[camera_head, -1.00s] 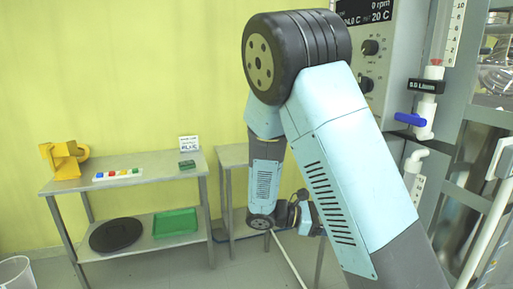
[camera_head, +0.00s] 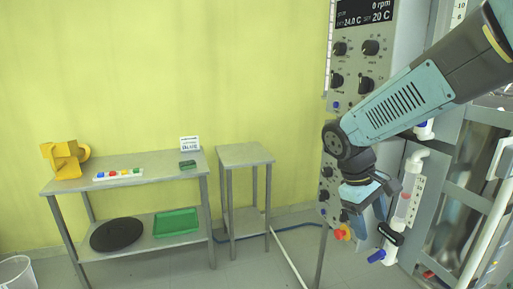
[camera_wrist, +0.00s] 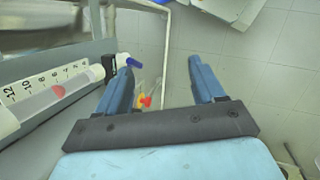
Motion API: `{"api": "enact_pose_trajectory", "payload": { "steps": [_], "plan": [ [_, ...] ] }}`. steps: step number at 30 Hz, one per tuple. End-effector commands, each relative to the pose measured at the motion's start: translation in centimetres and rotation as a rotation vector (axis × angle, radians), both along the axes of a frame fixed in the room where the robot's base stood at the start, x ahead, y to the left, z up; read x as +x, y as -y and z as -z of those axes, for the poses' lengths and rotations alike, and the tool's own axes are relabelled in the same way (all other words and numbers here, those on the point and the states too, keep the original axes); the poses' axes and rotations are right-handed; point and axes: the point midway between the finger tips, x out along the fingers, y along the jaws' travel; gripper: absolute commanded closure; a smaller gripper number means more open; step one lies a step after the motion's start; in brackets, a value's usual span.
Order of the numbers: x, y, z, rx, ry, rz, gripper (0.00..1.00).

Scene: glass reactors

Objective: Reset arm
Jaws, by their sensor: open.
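My gripper (camera_head: 374,208) hangs at the right in the head view, in front of the grey control panel (camera_head: 357,50). In the wrist view my gripper (camera_wrist: 163,72) shows two blue fingers set well apart with nothing between them but floor and a small red and yellow part behind. My arm comes in from the upper right and bends down at the wrist.
White valve piping with a blue handle (camera_head: 376,256) stands close beside my gripper. A glass-doored cabinet (camera_head: 455,180) fills the right. A bench (camera_head: 150,163) with a yellow object (camera_head: 65,160) and a small empty table (camera_head: 245,154) stand left.

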Motion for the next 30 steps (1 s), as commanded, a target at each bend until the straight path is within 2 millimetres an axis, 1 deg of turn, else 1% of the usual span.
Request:
{"api": "enact_pose_trajectory", "payload": {
  "steps": [1, 18, 24, 30],
  "plan": [
    [-0.5, 0.0, -0.7, 0.036, 0.047, 0.034, 0.32],
    [-5.4, -1.5, -8.0, 0.385, 0.540, 0.377, 0.32],
    [-6.3, -1.9, -9.3, 0.442, 0.635, 0.431, 0.32],
    [-6.5, -2.0, -9.6, 0.453, 0.652, 0.442, 0.32]
  ]
}}
